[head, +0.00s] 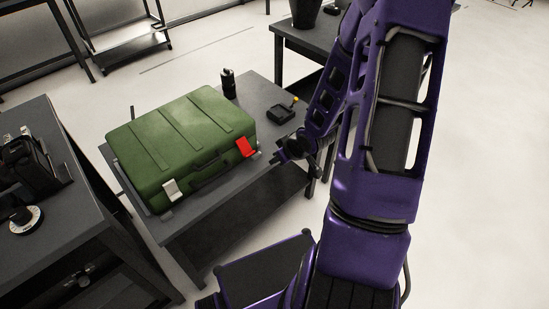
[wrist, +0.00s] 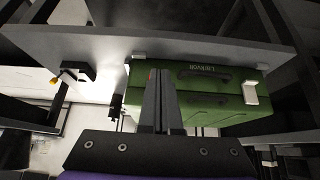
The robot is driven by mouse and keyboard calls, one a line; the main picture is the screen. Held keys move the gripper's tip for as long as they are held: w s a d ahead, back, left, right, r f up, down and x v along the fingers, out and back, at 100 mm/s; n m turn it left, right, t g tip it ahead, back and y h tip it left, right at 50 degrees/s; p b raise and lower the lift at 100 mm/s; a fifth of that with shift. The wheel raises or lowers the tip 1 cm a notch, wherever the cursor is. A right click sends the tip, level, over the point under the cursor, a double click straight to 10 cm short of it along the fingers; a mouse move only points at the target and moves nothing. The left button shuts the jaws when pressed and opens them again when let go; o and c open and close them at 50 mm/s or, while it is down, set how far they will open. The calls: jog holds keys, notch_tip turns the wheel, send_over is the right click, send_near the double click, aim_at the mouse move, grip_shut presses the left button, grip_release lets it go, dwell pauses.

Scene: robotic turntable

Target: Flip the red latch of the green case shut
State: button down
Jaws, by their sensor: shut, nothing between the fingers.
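The green case (head: 185,140) lies on a grey table with its lid down. Its red latch (head: 246,147) is on the front side, near the right end; I cannot tell how far it is swung. A white latch (head: 171,188) is at the front's left end, with a dark handle (head: 210,170) between them. My gripper (head: 274,160) is just right of the red latch, apart from it, shut and empty.
A black bottle (head: 228,84) and a small dark device with a yellow knob (head: 282,112) stand behind and right of the case on the table (head: 190,238). Another dark table (head: 60,245) with equipment is at left. Open floor lies at right.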

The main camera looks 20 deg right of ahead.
notch_tip(320, 180, up, 4)
jog(key=m+t, duration=0.1)
jog(key=m, duration=0.8)
jog(key=m+t, duration=0.1)
jog(key=m, duration=0.8)
jog(key=shift+w+d+r+y+b, duration=0.1)
jog(key=shift+y+b, duration=0.2)
jog(key=shift+b, duration=0.05)
jog(key=b, duration=0.5)
send_near(245, 147)
jog(key=f, duration=0.2)
jog(key=w+f, duration=0.1)
jog(key=f, duration=0.2)
jog(key=shift+w+f, duration=0.3)
jog(key=shift+f, duration=0.1)
